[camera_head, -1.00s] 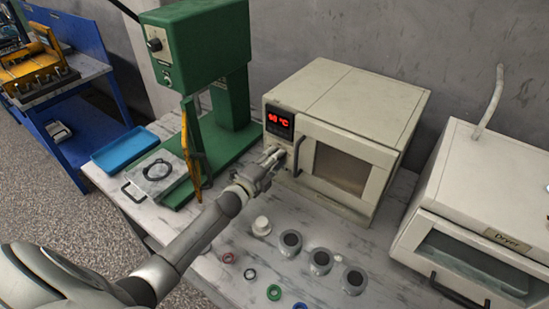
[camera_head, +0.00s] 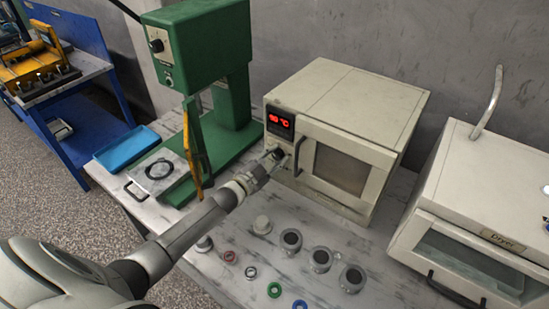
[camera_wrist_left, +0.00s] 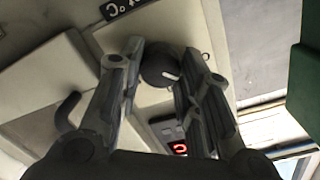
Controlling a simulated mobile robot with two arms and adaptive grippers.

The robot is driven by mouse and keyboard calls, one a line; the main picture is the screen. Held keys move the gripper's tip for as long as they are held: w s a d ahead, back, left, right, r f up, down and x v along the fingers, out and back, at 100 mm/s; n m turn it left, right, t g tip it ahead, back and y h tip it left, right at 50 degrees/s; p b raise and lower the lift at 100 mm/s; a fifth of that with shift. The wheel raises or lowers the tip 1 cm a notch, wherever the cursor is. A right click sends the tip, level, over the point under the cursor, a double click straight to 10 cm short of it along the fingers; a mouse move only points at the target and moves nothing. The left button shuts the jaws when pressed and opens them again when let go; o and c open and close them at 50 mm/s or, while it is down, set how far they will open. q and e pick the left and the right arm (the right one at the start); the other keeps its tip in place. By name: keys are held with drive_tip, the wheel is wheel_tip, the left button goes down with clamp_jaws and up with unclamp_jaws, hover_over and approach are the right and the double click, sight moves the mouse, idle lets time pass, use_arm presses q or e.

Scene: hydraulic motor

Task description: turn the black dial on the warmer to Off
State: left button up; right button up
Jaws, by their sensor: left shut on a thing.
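The beige warmer (camera_head: 350,105) stands on the bench against the wall, with a red lit display (camera_head: 280,121) on its front. The black dial (camera_wrist_left: 160,68) is below the display and carries a white pointer mark. My left gripper (camera_head: 274,156) reaches the warmer's front at the dial, left of the door handle. In the wrist view its two fingers (camera_wrist_left: 158,75) stand on either side of the dial and are shut on it. In the head view the fingers cover most of the dial. My right gripper is in neither view.
The warmer's dark door handle (camera_head: 298,157) is close to the right of my fingers. A green press (camera_head: 205,70) with a yellow lever stands to the left. Several grey cups and coloured rings lie in front. A dryer (camera_head: 480,210) stands at the right.

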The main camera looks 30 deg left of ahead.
use_arm(q)
drive_tip(key=n, duration=0.4)
drive_tip(key=shift+a+f+n+h, duration=0.1)
drive_tip(key=shift+n+h, duration=0.2)
drive_tip(key=shift+n, duration=0.3)
drive_tip(key=o, duration=1)
drive_tip(key=s, duration=0.4)
drive_tip(key=s+a, duration=0.1)
drive_tip(key=s, duration=0.3)
drive_tip(key=s+a, duration=0.1)
drive_tip(key=s, duration=0.3)
drive_tip(key=shift+a+r, duration=0.15)
drive_tip(key=shift+r, duration=0.15)
